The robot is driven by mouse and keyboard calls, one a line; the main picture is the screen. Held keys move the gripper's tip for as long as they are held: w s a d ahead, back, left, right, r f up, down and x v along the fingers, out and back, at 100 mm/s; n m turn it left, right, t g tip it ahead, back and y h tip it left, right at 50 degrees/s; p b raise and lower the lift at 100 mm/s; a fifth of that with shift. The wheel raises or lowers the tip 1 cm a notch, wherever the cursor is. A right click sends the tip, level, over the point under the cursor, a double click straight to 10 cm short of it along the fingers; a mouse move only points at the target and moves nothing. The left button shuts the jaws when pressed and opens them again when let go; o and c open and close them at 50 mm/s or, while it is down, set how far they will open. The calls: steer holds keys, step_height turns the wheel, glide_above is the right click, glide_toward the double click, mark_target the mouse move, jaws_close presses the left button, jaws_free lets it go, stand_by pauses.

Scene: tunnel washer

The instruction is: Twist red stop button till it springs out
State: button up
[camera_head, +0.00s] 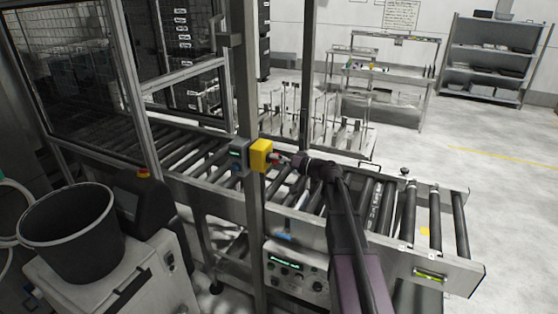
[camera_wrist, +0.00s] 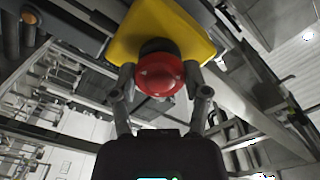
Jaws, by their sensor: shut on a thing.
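The red stop button (camera_wrist: 160,75) is a round mushroom head on a dark collar, mounted on a yellow box (camera_wrist: 178,22). In the head view the yellow box (camera_head: 261,154) is fixed to an upright grey post beside the roller conveyor. My gripper (camera_wrist: 162,88) has one finger on each side of the red head and is shut on it. In the head view my gripper (camera_head: 281,158) reaches the box from the right, and the button is mostly hidden by it. I cannot tell from these frames how far out the button sits.
A grey control box (camera_head: 238,153) is just left of the yellow box. The roller conveyor (camera_head: 410,212) runs below my arm. A black bucket (camera_head: 75,235) stands on a machine at lower left. Open floor (camera_head: 500,150) lies to the right.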

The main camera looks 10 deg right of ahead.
steer(key=shift+a, duration=0.1)
steer(key=o, duration=1.2)
steer(key=shift+a, duration=0.1)
steer(key=shift+c, duration=0.2)
steer(key=v, duration=1.2)
